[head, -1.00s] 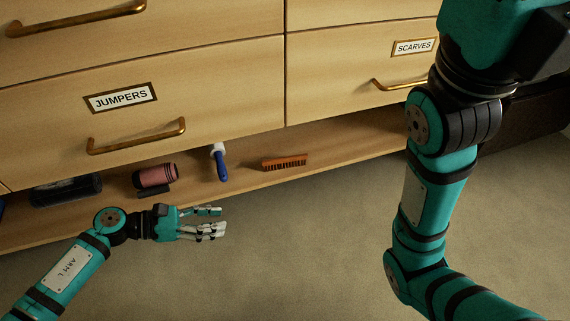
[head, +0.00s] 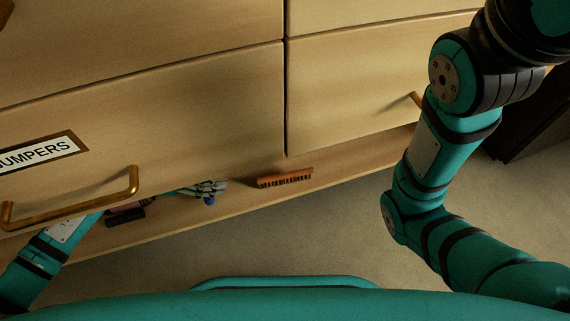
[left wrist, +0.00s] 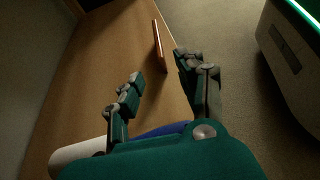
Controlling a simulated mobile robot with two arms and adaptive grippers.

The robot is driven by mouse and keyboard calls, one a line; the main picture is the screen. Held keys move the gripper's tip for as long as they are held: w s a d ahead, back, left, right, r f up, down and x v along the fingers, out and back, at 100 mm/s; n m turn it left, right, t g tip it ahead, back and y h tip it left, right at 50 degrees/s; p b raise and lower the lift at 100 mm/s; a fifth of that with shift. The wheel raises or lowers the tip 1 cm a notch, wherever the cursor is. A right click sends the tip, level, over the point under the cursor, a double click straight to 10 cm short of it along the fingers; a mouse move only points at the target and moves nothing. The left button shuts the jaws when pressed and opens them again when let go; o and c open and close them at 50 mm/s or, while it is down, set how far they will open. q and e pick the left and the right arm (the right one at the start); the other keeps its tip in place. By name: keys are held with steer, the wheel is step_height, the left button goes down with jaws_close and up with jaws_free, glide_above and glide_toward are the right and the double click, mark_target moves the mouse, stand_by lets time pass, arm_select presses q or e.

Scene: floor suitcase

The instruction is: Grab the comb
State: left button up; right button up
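The orange-brown comb (head: 285,178) lies on the low wooden shelf under the drawers, teeth toward the front. My left gripper (head: 216,186) is to the left of it, over the shelf, pointing toward it and apart from it. In the left wrist view the gripper (left wrist: 158,68) has its fingers spread with nothing between them. The comb (left wrist: 158,44) lies ahead of the fingertips there, edge-on. My right arm shows at the right, but its gripper is out of view.
A blue-handled item (head: 209,200) lies under my left gripper; its blue handle (left wrist: 163,130) shows in the left wrist view. A dark item (head: 125,217) lies farther left. A JUMPERS drawer (head: 180,120) overhangs the shelf. Floor (head: 300,240) in front is clear.

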arm_select(q)
glide_toward(279, 184)
steer(key=d, duration=0.3)
steer(key=w+d+b, duration=0.1)
steer(key=shift+w+d+r, duration=0.1)
steer(key=shift+d+r, duration=0.15)
steer(key=shift+r, duration=0.15)
steer(key=b+x, duration=0.1)
steer(key=x, duration=0.3)
steer(key=shift+w+f, duration=0.15)
steer(key=shift+w+d+f, duration=0.1)
steer(key=shift+d+f, duration=0.15)
steer(key=shift+d, duration=0.25)
steer(key=shift+c, duration=0.4)
jaws_close()
